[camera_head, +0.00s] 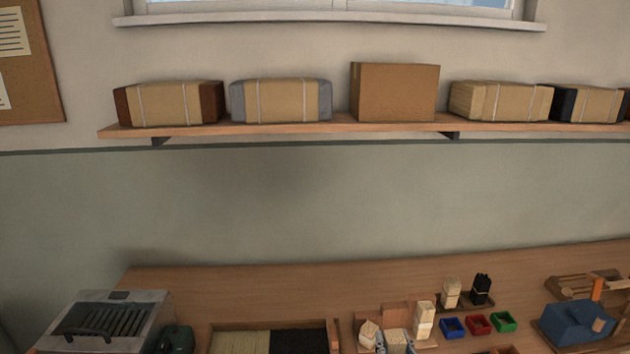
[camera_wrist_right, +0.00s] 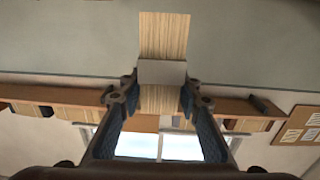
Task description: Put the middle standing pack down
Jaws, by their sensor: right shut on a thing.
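The middle pack (camera_head: 396,338) is a pale bundle of bristles at the bottom of the head view. My right gripper (camera_head: 396,347) is shut on it, with a grey-blue finger on each side. In the right wrist view the pack (camera_wrist_right: 164,35), with a white band, sits between the fingertips of the gripper (camera_wrist_right: 160,92). Another pale pack (camera_head: 368,335) is to its left, and a banded pack (camera_head: 424,318) stands upright to its right. Whether the held pack touches the surface below is hidden by the picture's edge. My left gripper is not in view.
Blue (camera_head: 453,327), red (camera_head: 478,323) and green (camera_head: 503,320) trays lie right of the packs. A pale bundle (camera_head: 452,292) and a black bundle (camera_head: 481,288) stand behind them. A divided bristle tray (camera_head: 270,324) is left. The bench's back strip is clear.

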